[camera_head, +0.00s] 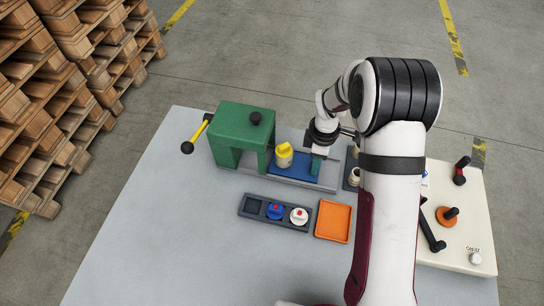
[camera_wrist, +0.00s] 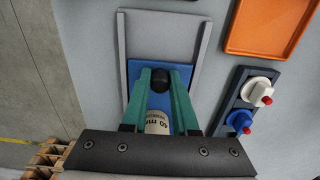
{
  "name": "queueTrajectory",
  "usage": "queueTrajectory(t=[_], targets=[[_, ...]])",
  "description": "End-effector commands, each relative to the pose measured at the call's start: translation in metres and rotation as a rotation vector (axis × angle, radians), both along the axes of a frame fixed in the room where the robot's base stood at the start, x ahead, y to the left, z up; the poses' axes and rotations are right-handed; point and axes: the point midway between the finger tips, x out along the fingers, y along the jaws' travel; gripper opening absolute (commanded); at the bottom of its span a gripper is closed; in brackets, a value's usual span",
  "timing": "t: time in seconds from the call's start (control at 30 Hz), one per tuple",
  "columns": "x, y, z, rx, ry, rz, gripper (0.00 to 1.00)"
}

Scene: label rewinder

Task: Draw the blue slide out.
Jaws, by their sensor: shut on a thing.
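The blue slide (camera_head: 308,180) lies flat in a grey channel and reaches out of the right side of a green housing (camera_head: 238,125). In the wrist view the blue slide (camera_wrist: 182,72) sits between two grey rails, with bare grey channel beyond its end. My gripper (camera_head: 318,163) is at the slide's outer end. In the wrist view my gripper's teal fingers (camera_wrist: 160,84) are shut on a round black knob (camera_wrist: 159,79) on the slide. A cream piece with a yellow top (camera_head: 284,154) stands on the slide; the wrist view shows its printed side (camera_wrist: 157,122) between the fingers.
A dark rack (camera_head: 254,206) with a blue and a white knobbed piece stands in front. An orange tray (camera_head: 333,221) is to its right. A yellow lever with a black ball (camera_head: 188,147) sticks out left of the housing. A cream panel (camera_head: 478,215) with handles is at right.

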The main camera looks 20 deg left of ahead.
Motion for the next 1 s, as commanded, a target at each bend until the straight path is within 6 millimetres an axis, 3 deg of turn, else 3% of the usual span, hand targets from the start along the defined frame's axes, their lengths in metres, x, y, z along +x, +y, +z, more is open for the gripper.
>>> queueTrajectory(t=[0.57, 0.77, 0.8, 0.93, 1.0], targets=[[0.001, -0.035, 0.000, 0.000, -0.003, -0.001, 0.00], [0.001, -0.035, 0.000, 0.000, -0.003, 0.001, 0.00], [0.001, -0.035, 0.000, 0.000, -0.003, 0.001, 0.31], [0.001, -0.035, 0.000, 0.000, -0.002, 0.001, 0.54], [0.000, -0.035, 0.000, 0.000, -0.002, 0.001, 0.57]])
